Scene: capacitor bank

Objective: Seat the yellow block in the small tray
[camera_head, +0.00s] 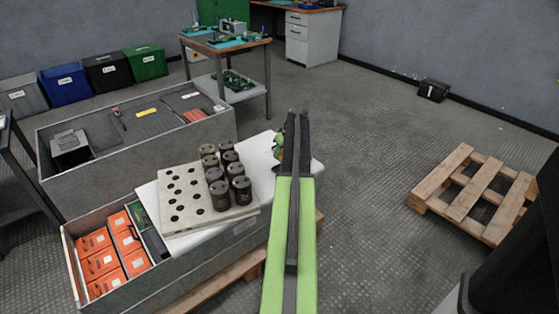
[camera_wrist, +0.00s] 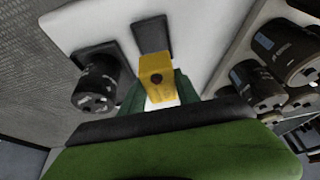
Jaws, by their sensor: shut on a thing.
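The yellow block (camera_wrist: 157,72), with a dark round hole in its face, is in my gripper (camera_wrist: 158,92) in the wrist view. My gripper's dark green fingers are shut on it from both sides. A dark grey rectangular recess or shallow tray (camera_wrist: 152,32) shows on the white surface just beyond the block; it may be the small tray. I cannot tell the height gap between block and surface. In the head view my own green arm hides the block and most of the gripper.
A black capacitor (camera_wrist: 96,84) stands at left in the wrist view, by another dark square (camera_wrist: 98,48). In the head view a pale holed rack (camera_head: 182,193) carries several dark capacitors (camera_head: 219,195). A bin of orange boxes (camera_head: 100,262) and a wooden pallet (camera_head: 475,190) flank the bench.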

